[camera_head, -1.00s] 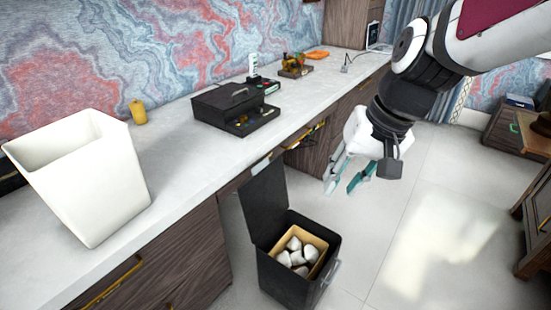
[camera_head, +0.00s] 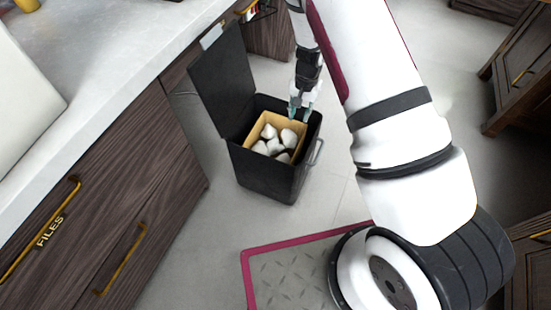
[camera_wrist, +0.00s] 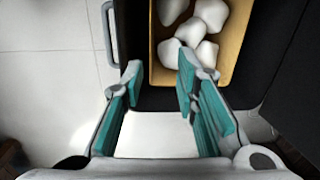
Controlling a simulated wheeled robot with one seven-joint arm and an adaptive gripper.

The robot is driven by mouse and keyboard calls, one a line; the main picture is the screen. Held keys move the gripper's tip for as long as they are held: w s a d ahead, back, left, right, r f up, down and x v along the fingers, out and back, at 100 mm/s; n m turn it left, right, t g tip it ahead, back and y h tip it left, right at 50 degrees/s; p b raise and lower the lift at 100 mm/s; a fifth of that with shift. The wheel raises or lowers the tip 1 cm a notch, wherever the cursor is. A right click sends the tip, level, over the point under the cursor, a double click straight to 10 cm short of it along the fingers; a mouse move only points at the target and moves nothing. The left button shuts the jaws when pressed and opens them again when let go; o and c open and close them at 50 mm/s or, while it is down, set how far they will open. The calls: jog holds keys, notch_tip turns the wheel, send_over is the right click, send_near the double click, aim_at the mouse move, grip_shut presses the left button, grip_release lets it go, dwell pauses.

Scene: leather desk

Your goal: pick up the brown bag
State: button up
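The brown bag (camera_head: 275,118) is a tan, open-topped container standing inside a black bin (camera_head: 268,180). White rounded lumps (camera_head: 270,145) lie in it. In the wrist view the bag (camera_wrist: 162,77) is at the top centre, with its near edge close to the fingertips. My gripper (camera_head: 301,113) points down at the bin's right rim, beside the bag. In the wrist view my gripper (camera_wrist: 159,65) has its teal-padded fingers spread with nothing between them. I cannot tell the exact height of the fingertips over the bag's edge.
A metal handle (camera_head: 317,152) is on the bin's right side. The white counter (camera_head: 110,50) is on the left.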

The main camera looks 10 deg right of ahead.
jog(key=shift+h, duration=0.3)
jog(key=shift+w+d+f+b, duration=0.15)
jog(key=shift+f+b, duration=0.85)
jog(key=shift+f, duration=2.35)
jog(key=shift+s+d+f+b, duration=0.15)
jog(key=shift+f+b, duration=0.9)
jog(key=shift+f, duration=2.35)
jog(key=shift+w+d+f+b, duration=0.2)
jog(key=shift+f+b, duration=0.8)
jog(key=shift+f, duration=2.35)
grip_shut()
